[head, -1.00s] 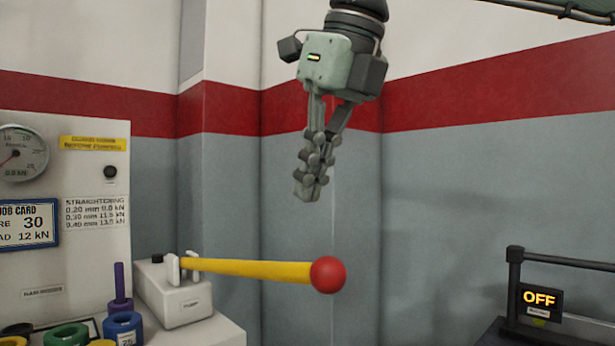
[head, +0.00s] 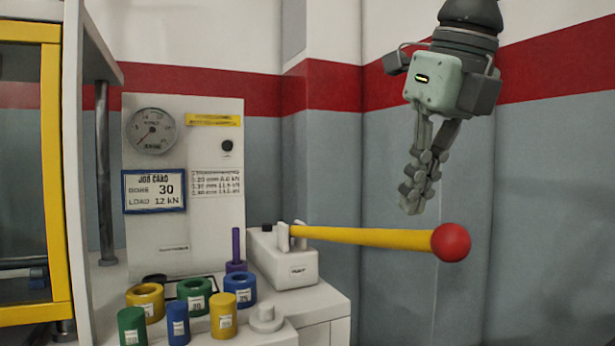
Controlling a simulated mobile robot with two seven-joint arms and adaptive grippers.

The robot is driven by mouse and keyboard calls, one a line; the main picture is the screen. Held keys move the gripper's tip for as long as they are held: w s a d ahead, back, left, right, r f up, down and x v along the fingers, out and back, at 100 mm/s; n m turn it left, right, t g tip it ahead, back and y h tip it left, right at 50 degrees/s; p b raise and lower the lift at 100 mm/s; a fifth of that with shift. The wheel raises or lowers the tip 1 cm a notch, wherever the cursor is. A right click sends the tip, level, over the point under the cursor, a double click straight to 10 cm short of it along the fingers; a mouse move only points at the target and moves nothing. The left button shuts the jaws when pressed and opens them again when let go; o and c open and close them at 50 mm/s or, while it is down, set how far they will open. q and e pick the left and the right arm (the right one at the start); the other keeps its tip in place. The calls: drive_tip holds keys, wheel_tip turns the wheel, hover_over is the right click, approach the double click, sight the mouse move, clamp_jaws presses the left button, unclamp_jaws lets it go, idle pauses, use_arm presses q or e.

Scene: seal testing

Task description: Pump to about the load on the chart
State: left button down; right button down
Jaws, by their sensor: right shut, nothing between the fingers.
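The hand pump (head: 284,260) is a white block on the bench. Its yellow lever (head: 365,237) sticks out to the right, nearly level, and ends in a red ball (head: 451,242). My right gripper (head: 412,208) is shut and empty, pointing down, above the lever near the ball and apart from it in the picture. The round gauge (head: 151,131) is on the white panel, its needle toward the lower left; its numbers are too small to read. The job card (head: 154,191) reads bore 30, load 12 kN. A straightening chart (head: 216,184) is beside it. My left gripper is out of view.
Several coloured rings and cylinders, such as a yellow one (head: 223,316), stand at the bench front. A purple pin (head: 236,247) stands near the pump. A yellow-framed press guard (head: 55,175) is at the left.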

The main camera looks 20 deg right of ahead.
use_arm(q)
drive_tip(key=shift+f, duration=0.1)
use_arm(e)
drive_tip(key=shift+f, duration=0.15)
